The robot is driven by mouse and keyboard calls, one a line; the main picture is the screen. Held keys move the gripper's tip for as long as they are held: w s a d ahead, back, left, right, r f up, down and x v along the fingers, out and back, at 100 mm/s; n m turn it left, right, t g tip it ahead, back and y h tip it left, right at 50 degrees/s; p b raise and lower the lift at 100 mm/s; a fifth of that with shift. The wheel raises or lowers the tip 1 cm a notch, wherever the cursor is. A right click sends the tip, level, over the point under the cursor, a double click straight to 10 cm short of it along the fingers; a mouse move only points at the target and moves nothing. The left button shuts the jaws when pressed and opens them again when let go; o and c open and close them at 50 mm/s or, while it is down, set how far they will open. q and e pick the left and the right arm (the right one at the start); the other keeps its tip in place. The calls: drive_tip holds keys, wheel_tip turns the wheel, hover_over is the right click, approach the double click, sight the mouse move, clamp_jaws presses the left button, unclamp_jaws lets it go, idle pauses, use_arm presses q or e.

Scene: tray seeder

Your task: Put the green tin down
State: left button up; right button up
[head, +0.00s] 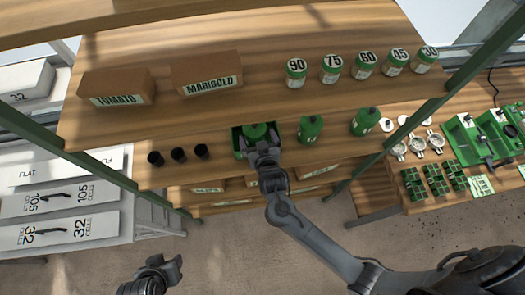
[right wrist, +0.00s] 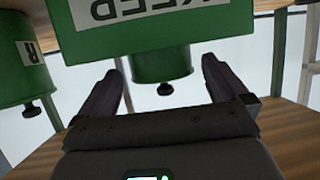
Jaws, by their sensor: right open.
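The green tin (head: 257,131) stands in a dark green open box (head: 238,146) on the lower shelf board in the head view. In the right wrist view, which looks upside down, the tin (right wrist: 160,66) rises from behind the box's front (right wrist: 95,25), with its small dark knob clear of the box. The box hides the rest of the tin. My right gripper (head: 262,147) is open at the tin, its fingers (right wrist: 163,88) apart to either side of the lid, with no visible contact. My left gripper (head: 167,270) hangs low, away from the shelf; its jaw gap is unclear.
Two more green tins (head: 310,128) (head: 366,121) stand right of the box, and small black cups (head: 178,154) stand left. Numbered jars (head: 331,68) and seed boxes (head: 207,73) line the board above. A green shelf post (head: 440,98) stands at right.

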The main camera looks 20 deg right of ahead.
drive_tip(key=s+d+n+g+y, duration=0.1)
drive_tip(key=s+d+g, duration=0.1)
drive_tip(key=s, duration=0.6)
drive_tip(key=s+d+r+n+g, duration=0.1)
drive_tip(key=s+g, duration=0.3)
drive_tip(key=s, duration=0.4)
drive_tip(key=s+d+r+n+g+y, duration=0.1)
drive_tip(key=s+d+n+g, duration=0.1)
drive_tip(key=s, duration=0.7)
drive_tip(key=shift+d+g+y, duration=0.3)
drive_tip(key=shift+d+g, duration=0.4)
drive_tip(key=shift+g, duration=0.2)
drive_tip(key=shift+w, duration=0.1)
